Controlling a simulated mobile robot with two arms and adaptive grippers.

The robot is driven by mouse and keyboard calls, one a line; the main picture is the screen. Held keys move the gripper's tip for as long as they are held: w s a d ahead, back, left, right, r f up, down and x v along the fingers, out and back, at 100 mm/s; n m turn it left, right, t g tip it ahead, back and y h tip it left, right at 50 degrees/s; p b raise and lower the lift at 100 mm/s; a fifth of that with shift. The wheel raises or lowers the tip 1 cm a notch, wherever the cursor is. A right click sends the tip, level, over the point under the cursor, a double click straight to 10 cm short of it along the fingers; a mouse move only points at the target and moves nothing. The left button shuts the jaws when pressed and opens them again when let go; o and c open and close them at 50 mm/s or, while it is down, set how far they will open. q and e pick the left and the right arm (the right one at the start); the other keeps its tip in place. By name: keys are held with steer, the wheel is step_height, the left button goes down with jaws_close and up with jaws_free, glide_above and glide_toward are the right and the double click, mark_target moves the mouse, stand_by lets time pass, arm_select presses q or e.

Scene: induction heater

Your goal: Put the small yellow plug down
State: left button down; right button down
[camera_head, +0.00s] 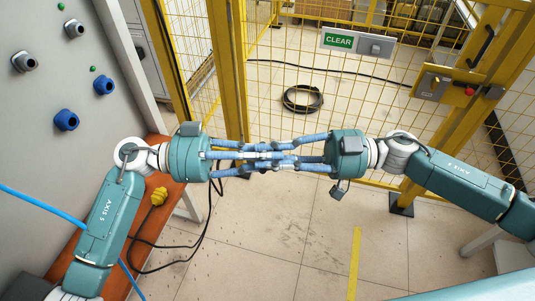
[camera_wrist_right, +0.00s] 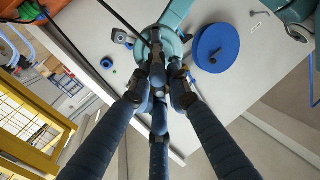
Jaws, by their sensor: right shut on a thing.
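A yellow plug (camera_head: 158,196) with a black cable sits over the orange-red bench (camera_head: 127,254) at the left, apart from both grippers; whether it is the small one I cannot tell. My right gripper (camera_head: 287,158) comes in from the right and is shut, its long blue fingers drawn together; its fingertips also show in the right wrist view (camera_wrist_right: 160,95). What it holds is hidden between the fingers, and no yellow shows there. My left gripper (camera_head: 250,157) faces it, their fingers overlapping in view; whether it is open or shut I cannot tell.
A grey panel (camera_head: 45,130) with blue and grey sockets stands at the left. A yellow mesh fence (camera_head: 345,85) with a green CLEAR sign (camera_head: 339,40) stands behind. Black cable hangs by the bench. The tiled floor (camera_head: 280,235) below the grippers is clear.

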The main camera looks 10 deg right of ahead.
arm_select(q)
steer(key=c, duration=1.6)
jaws_free()
steer(key=shift+o, duration=0.2)
steer(key=shift+a, duration=0.1)
steer(key=w+a, duration=0.1)
steer(key=a, duration=1)
steer(key=shift+a, duration=0.4)
steer(key=shift+w, duration=0.1)
